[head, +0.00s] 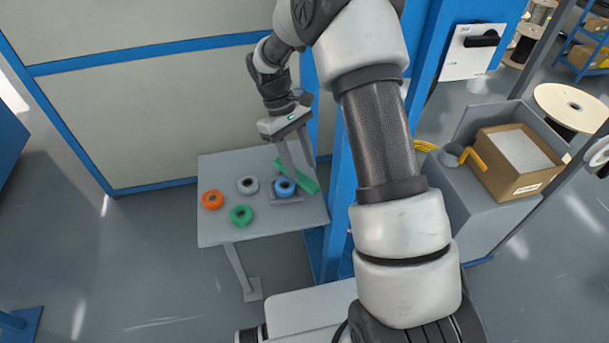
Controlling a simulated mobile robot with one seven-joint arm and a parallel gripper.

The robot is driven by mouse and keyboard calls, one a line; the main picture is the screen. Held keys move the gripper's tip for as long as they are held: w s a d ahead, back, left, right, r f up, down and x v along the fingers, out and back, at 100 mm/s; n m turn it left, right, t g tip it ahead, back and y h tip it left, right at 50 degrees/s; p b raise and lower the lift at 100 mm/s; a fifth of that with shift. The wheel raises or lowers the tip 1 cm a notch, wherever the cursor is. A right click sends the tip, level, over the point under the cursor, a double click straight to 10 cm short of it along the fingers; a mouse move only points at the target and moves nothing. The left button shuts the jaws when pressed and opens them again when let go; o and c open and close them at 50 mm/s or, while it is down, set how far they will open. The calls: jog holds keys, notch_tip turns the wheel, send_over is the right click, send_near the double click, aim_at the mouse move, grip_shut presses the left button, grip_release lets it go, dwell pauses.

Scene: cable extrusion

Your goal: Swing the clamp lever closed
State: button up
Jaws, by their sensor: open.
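A long green bar (306,183), which looks like the clamp lever, lies slanted at the back right of the small grey table (225,165). A blue ring-shaped roll (285,187) sits beside its left side, on a low grey holder (288,201). My gripper (301,170) points down over the green bar with its fingers apart, one to each side in the picture. The fingers partly cover the bar. I cannot tell whether they touch it, and the bar's pivot is not clear at this size.
A blue post (342,190) stands close to the table's right edge. A panelled wall (150,110) is behind. The table's front left is clear.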

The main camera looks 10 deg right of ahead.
aim_at(306, 180)
jog(key=shift+x, duration=2)
grip_shut()
